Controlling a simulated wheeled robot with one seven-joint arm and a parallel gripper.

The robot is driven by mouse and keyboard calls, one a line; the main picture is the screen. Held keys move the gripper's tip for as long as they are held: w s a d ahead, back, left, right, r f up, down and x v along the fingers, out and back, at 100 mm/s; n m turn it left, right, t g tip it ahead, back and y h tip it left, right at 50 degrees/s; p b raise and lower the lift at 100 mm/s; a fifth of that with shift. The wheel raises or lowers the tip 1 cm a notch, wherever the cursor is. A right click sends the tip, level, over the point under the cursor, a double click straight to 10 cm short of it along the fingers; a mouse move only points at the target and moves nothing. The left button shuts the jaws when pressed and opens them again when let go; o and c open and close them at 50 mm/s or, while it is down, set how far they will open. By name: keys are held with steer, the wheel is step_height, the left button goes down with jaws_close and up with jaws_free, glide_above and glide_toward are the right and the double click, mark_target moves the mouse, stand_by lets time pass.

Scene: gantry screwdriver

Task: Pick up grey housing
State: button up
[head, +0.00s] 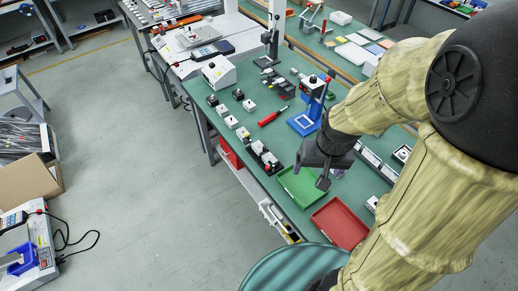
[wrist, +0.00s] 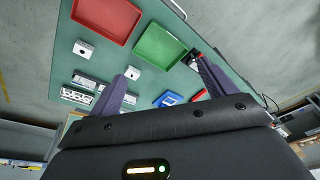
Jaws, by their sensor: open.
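Several small light-grey and white block-like housings stand on the green bench in the head view, among them one (head: 231,121) and another beside it (head: 243,133). I cannot tell which is the grey housing. In the wrist view a pale housing with a dark hole (wrist: 83,48) lies near the red tray, and another (wrist: 132,73) shows by the left finger's tip. My gripper (head: 311,177) is open and empty above the bench by the green tray. Its spread dark fingers also show in the wrist view (wrist: 163,72).
A green tray (head: 297,188) and a red tray (head: 341,224) lie at the bench's near edge. A blue press (head: 305,122) stands behind my gripper. A red screwdriver (head: 272,117) and a dark fixture rail (head: 262,157) lie to the left.

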steer(key=w+d+f+m+y+b, duration=0.1)
steer(key=w+f+m+y+b, duration=0.1)
steer(key=w+f+m+y, duration=0.4)
steer(key=w+d+f+m+y+b, duration=0.2)
steer(key=w+f+m+y, duration=0.5)
steer(key=w+f+m, duration=0.6)
steer(key=w+f+b, duration=0.1)
steer(key=w, duration=0.6)
steer(key=shift+w+d+b, duration=0.2)
steer(key=shift+b, duration=0.15)
steer(key=p, duration=0.2)
glide_toward(259, 148)
steer(key=a, duration=0.1)
steer(key=w+f, duration=0.1)
steer(key=a, duration=0.1)
steer(key=shift+w+a+f, duration=0.25)
steer(key=shift+a, duration=0.15)
